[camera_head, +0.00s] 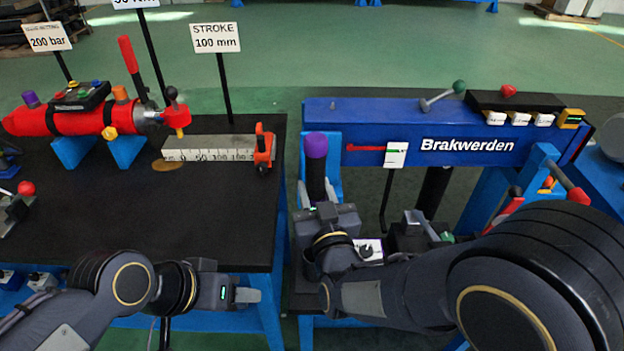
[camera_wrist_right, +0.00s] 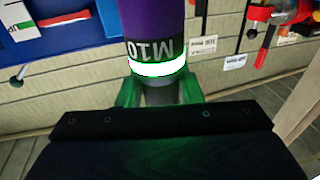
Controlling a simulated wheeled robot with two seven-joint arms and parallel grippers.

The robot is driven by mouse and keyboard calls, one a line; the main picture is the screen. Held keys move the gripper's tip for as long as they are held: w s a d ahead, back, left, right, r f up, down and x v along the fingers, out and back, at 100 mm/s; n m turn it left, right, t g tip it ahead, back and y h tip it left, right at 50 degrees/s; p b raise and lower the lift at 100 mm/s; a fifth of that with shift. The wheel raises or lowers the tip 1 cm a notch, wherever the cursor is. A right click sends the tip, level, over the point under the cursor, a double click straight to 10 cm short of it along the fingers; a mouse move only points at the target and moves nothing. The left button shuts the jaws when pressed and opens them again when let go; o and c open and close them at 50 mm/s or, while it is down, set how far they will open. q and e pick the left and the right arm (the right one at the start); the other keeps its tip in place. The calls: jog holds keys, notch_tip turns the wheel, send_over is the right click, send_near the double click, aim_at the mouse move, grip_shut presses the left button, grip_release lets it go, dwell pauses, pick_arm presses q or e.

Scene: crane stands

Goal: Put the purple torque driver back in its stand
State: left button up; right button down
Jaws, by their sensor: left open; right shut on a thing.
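The purple torque driver (camera_head: 316,146) is upright, with a purple top and a dark lower body. My right gripper (camera_head: 322,200) is shut around its lower body. In the right wrist view the driver (camera_wrist_right: 154,25) shows an "M10" label and a bright white ring just above the green-lit fingers (camera_wrist_right: 158,92). Its lower end is hidden by my gripper. A blue upright piece (camera_head: 335,172) stands right behind the driver; I cannot tell whether it is the stand or whether they touch. My left gripper (camera_head: 245,295) is open and empty by the left table's front edge.
The black-topped left table (camera_head: 130,215) bears a red hydraulic cylinder (camera_head: 75,122) and a ruler block (camera_head: 210,148). A blue "Brakwerden" beam (camera_head: 400,125) spans the back right. A small white tag post (camera_head: 396,155) stands right of the driver.

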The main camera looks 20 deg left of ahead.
jog(key=shift+s+d+r, duration=0.1)
jog(key=shift+r, duration=0.1)
jog(key=shift+f, duration=0.1)
jog(key=shift+f+b, duration=0.15)
jog(key=shift+b, duration=0.4)
notch_tip(320, 180, down, 5)
jog(key=b, duration=0.5)
jog(key=shift+f+b, duration=0.2)
jog(key=shift+b, duration=0.2)
jog(key=shift+f, duration=0.15)
notch_tip(320, 180, down, 9)
jog(key=b, duration=1)
jog(key=c, duration=0.9)
grip_release()
jog(key=shift+b+v, duration=0.65)
jog(key=shift+v, duration=1.9)
